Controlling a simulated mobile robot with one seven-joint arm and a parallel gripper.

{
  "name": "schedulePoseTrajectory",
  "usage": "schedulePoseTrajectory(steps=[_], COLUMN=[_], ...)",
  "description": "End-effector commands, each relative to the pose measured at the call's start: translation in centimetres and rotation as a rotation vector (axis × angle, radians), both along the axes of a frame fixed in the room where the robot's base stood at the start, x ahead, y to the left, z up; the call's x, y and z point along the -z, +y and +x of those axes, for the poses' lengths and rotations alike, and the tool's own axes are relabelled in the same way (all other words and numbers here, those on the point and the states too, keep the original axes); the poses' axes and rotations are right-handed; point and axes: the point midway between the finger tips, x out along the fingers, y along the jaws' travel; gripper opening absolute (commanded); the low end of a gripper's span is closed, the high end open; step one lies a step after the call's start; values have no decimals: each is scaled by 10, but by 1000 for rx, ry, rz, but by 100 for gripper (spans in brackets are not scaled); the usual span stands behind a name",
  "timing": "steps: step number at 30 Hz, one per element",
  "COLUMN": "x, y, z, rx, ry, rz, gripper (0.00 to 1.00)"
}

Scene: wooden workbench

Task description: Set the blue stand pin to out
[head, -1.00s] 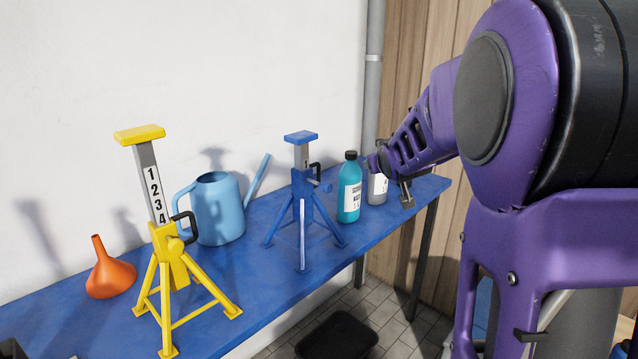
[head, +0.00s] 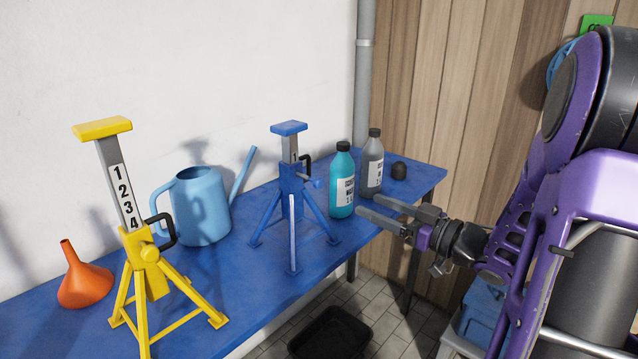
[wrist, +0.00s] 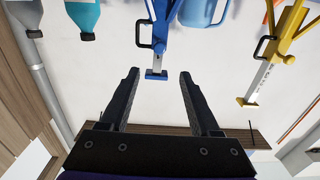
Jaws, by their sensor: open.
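The blue stand (head: 291,190) stands upright on the blue bench, its column raised only a little and showing the number 1. I cannot tell how far the pin is in. My gripper (head: 368,205) is open and empty, to the right of the blue stand, its fingers pointing left, apart from the stand. In the wrist view, upside down, the blue stand (wrist: 166,32) shows beyond the open fingers (wrist: 160,74).
A yellow stand (head: 140,255), orange funnel (head: 84,275) and blue watering can (head: 200,208) are on the left. A teal bottle (head: 342,182) and grey bottle (head: 371,165) stand right of the blue stand, behind my gripper. A black tray (head: 330,335) lies on the floor.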

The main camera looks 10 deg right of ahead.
Motion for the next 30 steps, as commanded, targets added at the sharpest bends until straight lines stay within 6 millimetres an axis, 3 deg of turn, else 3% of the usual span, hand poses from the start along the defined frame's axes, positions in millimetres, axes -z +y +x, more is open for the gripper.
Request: schedulePoseTrajectory(steps=[18, 24, 30], x=[1, 0, 0], y=[76, 88, 91], z=[105, 122, 126], rx=[0, 2, 2], ry=[-1, 0, 0], rz=[-1, -2, -1], gripper=[63, 63, 63])
